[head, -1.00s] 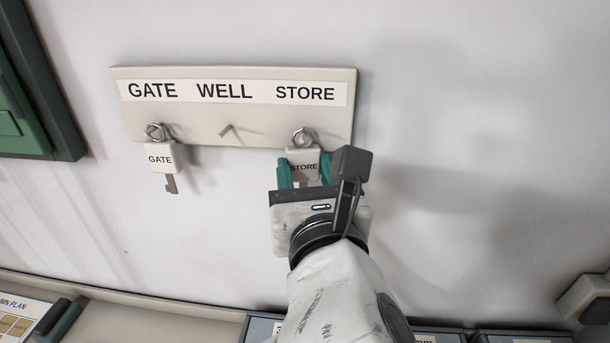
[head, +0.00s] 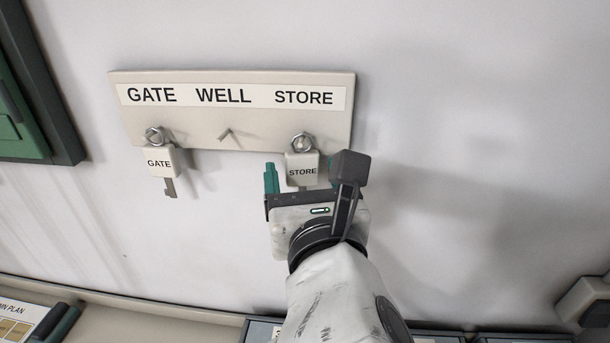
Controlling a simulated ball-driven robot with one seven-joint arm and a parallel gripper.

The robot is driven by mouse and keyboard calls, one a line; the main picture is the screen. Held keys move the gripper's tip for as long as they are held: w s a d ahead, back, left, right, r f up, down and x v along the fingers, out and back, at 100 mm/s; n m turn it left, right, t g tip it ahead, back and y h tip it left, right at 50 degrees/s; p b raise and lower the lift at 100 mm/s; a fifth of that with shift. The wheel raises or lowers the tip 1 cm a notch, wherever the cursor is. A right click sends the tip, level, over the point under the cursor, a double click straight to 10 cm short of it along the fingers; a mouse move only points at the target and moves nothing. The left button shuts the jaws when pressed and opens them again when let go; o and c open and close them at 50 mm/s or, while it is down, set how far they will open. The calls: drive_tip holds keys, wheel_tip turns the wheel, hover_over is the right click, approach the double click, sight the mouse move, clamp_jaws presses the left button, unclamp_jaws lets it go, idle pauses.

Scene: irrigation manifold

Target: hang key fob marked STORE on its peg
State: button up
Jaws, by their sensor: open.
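The key fob marked STORE (head: 302,171) hangs by its ring (head: 302,142) at the peg under the STORE label on the key board (head: 190,133). Its lower end, with the key, is partly hidden behind my gripper. My gripper (head: 302,179) is open, with one green finger on each side of the fob. The left finger stands clear of the fob with a visible gap. The right finger is mostly hidden behind a dark part of my wrist.
A fob marked GATE (head: 160,161) hangs with its key under the GATE label. The WELL peg (head: 226,134) is bare. A green, dark-framed panel (head: 25,115) is at the left. A ledge (head: 150,325) with grey bins runs below. The wall at right is clear.

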drive_tip(key=shift+s, duration=0.1)
drive_tip(key=b+v, duration=0.1)
drive_tip(key=v, duration=0.9)
drive_tip(key=shift+s, duration=0.3)
drive_tip(key=shift+d+f, duration=0.1)
